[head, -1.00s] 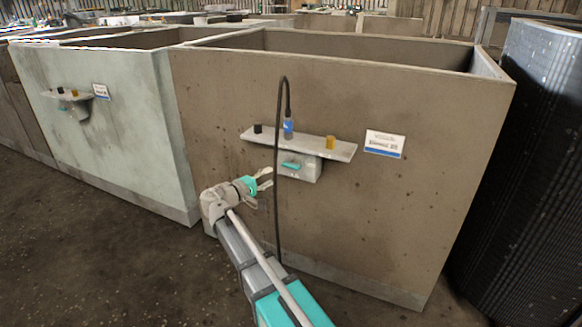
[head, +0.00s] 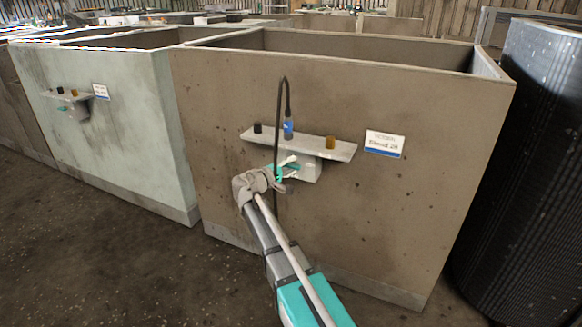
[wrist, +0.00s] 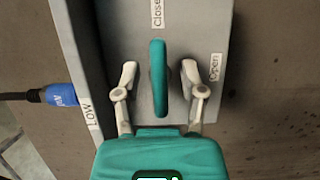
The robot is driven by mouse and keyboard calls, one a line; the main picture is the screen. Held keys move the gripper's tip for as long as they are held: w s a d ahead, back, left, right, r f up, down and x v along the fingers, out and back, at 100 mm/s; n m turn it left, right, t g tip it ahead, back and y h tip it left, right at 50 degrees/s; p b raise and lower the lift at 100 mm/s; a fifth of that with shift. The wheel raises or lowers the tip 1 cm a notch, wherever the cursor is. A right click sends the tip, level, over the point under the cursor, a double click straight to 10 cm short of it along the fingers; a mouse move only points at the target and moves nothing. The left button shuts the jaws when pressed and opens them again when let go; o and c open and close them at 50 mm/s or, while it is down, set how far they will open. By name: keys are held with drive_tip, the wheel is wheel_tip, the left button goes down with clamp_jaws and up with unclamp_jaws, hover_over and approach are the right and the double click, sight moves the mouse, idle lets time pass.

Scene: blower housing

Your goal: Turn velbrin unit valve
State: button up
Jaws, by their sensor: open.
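The valve is a teal handle (wrist: 158,78) on a grey box (wrist: 137,30), with labels reading "Close" and "Open" in the wrist view. The handle lines up with the "Close" label; the "Open" label is to its right. My gripper (wrist: 160,76) is open, one finger on each side of the handle, with visible gaps. In the head view my gripper (head: 284,170) is in front of the box (head: 308,171) under the grey shelf (head: 335,149) on the brown bin, and it mostly hides the handle.
A blue connector (head: 288,128) with a black cable stands on the shelf and hangs past my gripper; it also shows in the wrist view (wrist: 60,95). Black (head: 257,128) and amber (head: 331,142) caps flank it. A sign (head: 385,144) is on the right. The floor at left is clear.

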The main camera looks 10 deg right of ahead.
clamp_jaws()
